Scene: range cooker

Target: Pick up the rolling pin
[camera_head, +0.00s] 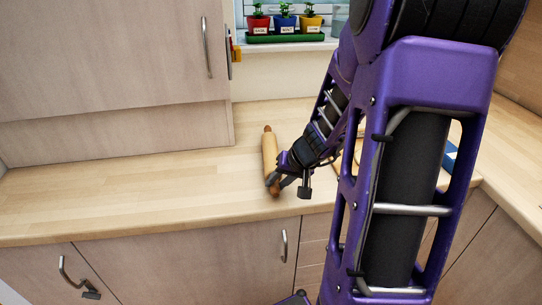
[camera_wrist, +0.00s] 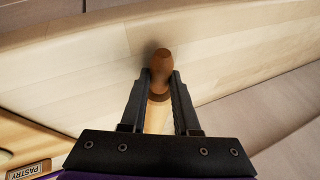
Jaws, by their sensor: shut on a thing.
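The rolling pin (camera_head: 269,152) has a pale wooden body and darker brown handles. In the head view it lies along the wooden counter, its near handle close to the front edge. My gripper (camera_head: 274,181) is at the near end of the pin. In the wrist view my gripper (camera_wrist: 161,88) has one dark finger on each side of the pin's near end, and the brown handle (camera_wrist: 162,65) sticks out between the fingertips. My gripper is shut on the rolling pin. I cannot tell whether the pin touches the counter.
The counter (camera_head: 130,190) is clear to the left of the pin. A wall cabinet (camera_head: 110,60) hangs at the upper left. Small potted herbs (camera_head: 285,22) stand in a green tray on the window sill. A box marked PASTRY (camera_wrist: 28,170) shows at the wrist view's lower left.

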